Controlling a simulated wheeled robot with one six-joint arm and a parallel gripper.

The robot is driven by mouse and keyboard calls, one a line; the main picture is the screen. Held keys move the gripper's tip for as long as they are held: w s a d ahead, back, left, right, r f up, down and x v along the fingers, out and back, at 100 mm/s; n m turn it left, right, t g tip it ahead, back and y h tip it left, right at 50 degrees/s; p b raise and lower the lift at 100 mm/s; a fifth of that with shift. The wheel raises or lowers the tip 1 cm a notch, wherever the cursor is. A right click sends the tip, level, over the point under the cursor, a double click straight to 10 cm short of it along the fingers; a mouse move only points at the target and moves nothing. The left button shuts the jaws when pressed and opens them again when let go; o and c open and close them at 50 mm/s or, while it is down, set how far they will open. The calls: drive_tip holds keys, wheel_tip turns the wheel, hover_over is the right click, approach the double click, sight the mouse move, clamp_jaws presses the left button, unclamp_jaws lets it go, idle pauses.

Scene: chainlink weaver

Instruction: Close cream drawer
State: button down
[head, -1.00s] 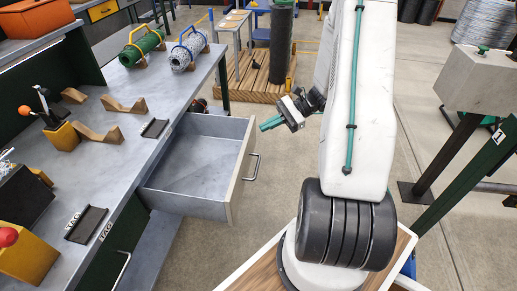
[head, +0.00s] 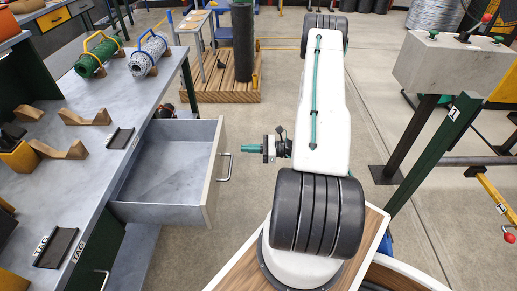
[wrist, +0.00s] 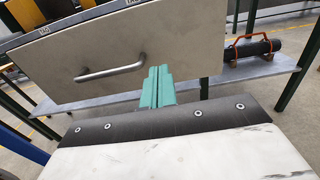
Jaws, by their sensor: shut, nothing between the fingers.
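The cream drawer (head: 214,172) stands pulled out from under the grey workbench, its inside empty. Its cream front with a metal bar handle (head: 225,167) faces right in the head view. In the wrist view the drawer front (wrist: 130,50) fills the upper middle, with the handle (wrist: 110,72) left of the fingers. My gripper (head: 243,149) has green fingers, shut and empty, pointing left at the drawer front from a short way off to its right. In the wrist view the shut fingers (wrist: 157,82) overlap the drawer front's lower edge; I cannot tell whether they touch it.
The workbench top (head: 95,165) holds a green roll (head: 90,58), a white roll (head: 149,55), wooden cradles (head: 85,117) and dark tag trays. A wooden pallet (head: 222,83) with a dark roll stands behind.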

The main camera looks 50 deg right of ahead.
sight(222, 148)
drive_tip(key=x, duration=0.7)
